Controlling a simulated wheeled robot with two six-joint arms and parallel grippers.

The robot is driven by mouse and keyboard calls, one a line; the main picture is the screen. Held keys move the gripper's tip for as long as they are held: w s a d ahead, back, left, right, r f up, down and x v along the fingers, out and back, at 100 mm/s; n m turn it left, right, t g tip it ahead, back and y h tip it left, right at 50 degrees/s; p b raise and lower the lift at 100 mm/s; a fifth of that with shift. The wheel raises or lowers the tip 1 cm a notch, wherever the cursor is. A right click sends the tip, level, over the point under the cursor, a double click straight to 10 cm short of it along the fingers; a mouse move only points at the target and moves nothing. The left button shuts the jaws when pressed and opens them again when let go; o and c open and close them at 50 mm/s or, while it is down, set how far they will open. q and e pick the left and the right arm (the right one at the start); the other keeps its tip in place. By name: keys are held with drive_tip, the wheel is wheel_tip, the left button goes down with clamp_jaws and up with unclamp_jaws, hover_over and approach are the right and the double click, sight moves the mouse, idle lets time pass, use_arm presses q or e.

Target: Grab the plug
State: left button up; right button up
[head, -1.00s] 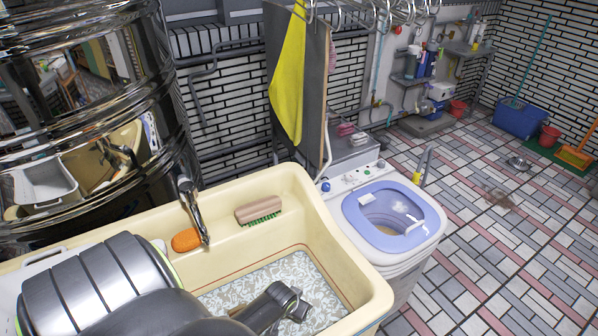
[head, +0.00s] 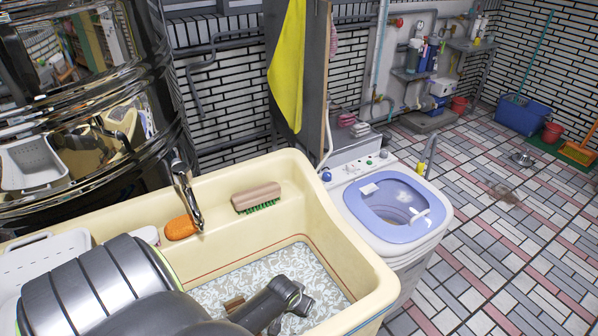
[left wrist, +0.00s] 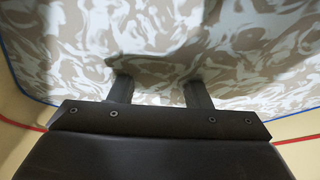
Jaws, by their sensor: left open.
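I cannot make out a plug for certain. A small brown piece (head: 233,303) lies in the cream sink (head: 335,215), partly hidden behind my left arm; I cannot tell what it is. My left gripper (head: 300,301) is down inside the sink, over its grey-and-white patterned floor (head: 255,267). In the left wrist view its two dark fingers (left wrist: 158,90) are apart, with nothing seen between them but the patterned floor and shadow. My right gripper is not in view.
The sink's walls surround my left gripper. A metal tap (head: 184,190), an orange sponge (head: 180,228) and a brush with green bristles (head: 256,197) are at the sink's back. A washing machine (head: 398,205) stands to the right, with open tiled floor beyond.

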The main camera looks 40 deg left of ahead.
use_arm(q)
drive_tip(key=shift+c, duration=0.3)
clamp_jaws()
drive_tip(key=shift+r, duration=0.1)
